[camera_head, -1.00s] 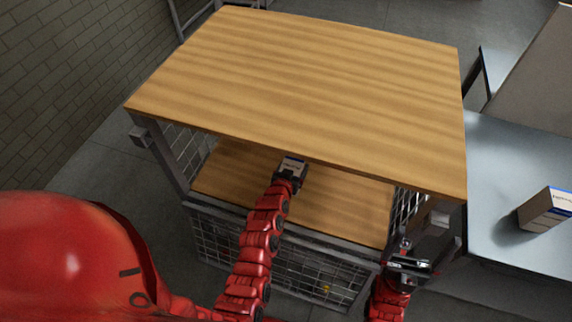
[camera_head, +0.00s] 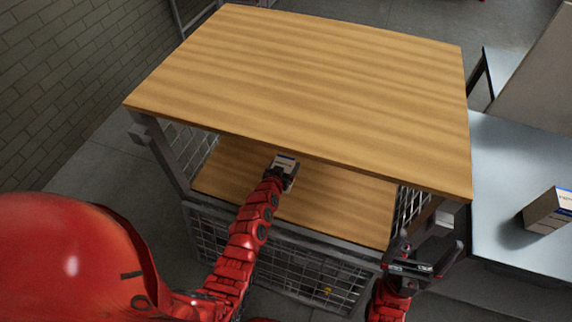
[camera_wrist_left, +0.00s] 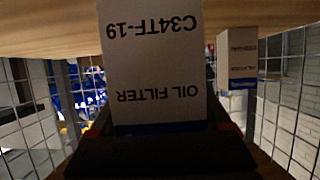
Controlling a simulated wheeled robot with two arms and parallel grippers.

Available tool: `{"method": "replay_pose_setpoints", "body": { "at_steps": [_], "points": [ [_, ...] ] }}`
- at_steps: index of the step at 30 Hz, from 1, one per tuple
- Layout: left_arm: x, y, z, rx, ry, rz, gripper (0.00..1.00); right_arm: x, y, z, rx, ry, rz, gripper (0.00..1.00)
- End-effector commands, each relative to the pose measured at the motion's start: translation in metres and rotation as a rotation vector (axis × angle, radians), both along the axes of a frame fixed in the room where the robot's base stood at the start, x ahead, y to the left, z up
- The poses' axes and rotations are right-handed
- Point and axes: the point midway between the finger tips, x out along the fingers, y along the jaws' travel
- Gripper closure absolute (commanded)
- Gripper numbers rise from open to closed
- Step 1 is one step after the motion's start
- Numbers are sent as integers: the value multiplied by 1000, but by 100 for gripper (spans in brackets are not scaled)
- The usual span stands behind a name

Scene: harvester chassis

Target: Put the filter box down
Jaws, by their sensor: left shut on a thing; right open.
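The filter box (camera_head: 284,163) is small, with a white and blue face. It is in my left gripper (camera_head: 281,177), between the cart's top board (camera_head: 310,80) and its lower wooden shelf (camera_head: 340,205). In the left wrist view the box (camera_wrist_left: 152,70) fills the middle, its "OIL FILTER" and "C34TF-19" lettering upside down. My left gripper (camera_wrist_left: 160,135) is shut on it. I cannot tell whether the box touches the shelf. My right gripper (camera_head: 410,268) is open and empty, outside the cart's front right corner.
A second, similar box (camera_wrist_left: 237,60) stands beyond the held one in the left wrist view; the top board hides it from the head view. Wire mesh sides (camera_head: 290,270) enclose the cart. Another box (camera_head: 548,210) sits on the grey table (camera_head: 500,180) at right.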

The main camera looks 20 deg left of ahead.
Motion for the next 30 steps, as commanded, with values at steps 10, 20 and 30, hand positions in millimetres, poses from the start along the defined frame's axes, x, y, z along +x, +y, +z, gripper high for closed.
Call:
{"method": "replay_pose_setpoints", "body": {
  "at_steps": [10,20,30],
  "points": [
    [0,0,0,0,0,0,0,0,0,0,0,0,0,0],
    [-28,1,14,-1,-1,1,0,0,0,8,0,0,0,0],
    [-85,2,35,0,2,0,0,0,0,7,0,0,0,0]
  ]
}}
